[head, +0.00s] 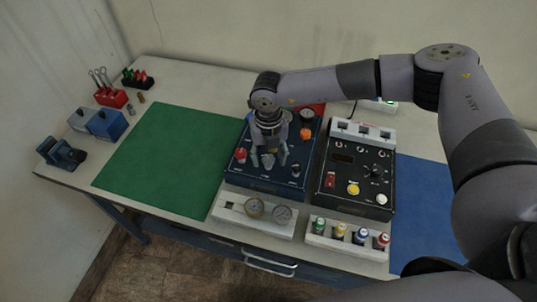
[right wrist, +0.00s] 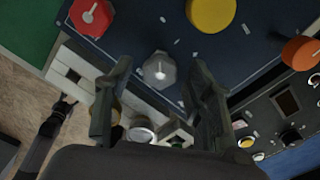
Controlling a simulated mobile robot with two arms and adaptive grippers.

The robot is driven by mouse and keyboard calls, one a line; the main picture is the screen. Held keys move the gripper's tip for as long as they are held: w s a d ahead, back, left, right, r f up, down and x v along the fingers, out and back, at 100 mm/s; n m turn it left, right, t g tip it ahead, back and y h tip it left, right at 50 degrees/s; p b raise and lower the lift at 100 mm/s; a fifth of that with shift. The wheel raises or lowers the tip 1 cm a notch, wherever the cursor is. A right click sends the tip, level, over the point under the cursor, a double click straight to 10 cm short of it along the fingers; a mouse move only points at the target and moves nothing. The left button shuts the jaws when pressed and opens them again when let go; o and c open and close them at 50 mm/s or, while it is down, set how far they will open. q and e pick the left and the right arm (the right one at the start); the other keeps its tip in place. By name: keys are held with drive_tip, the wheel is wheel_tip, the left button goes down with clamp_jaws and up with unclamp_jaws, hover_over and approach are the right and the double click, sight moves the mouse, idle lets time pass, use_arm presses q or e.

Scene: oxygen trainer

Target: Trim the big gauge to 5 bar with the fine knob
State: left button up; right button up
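A blue panel (head: 262,184) stands on the table with several knobs. My right gripper (head: 269,163) points down over its front part, fingers apart. In the right wrist view, a grey knob with a white pointer line (right wrist: 159,70) lies between the open fingertips; no finger clearly touches it. Its label is unreadable, so I cannot confirm it is the fine knob. A round dial (head: 307,115), probably the big gauge, sits at the panel's back right; its reading is too small to tell. A red knob (right wrist: 90,15), yellow knob (right wrist: 211,14) and orange knob (right wrist: 300,53) surround the grey one.
A black control box (head: 352,178) stands right of the panel. The green mat (head: 155,155) at left is clear.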

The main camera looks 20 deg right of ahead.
drive_tip(key=c, duration=1.1)
drive_tip(key=n+b, duration=0.1)
drive_tip(key=b, duration=0.1)
drive_tip(key=shift+f+b, duration=0.3)
drive_tip(key=shift+c, duration=0.2)
drive_tip(key=shift+r+n+b, duration=0.2)
drive_tip(key=shift+n+b, duration=0.2)
drive_tip(key=shift+n, duration=0.2)
drive_tip(key=shift+r, duration=0.1)
drive_tip(key=o, duration=1.2)
drive_tip(key=shift+c, duration=0.2)
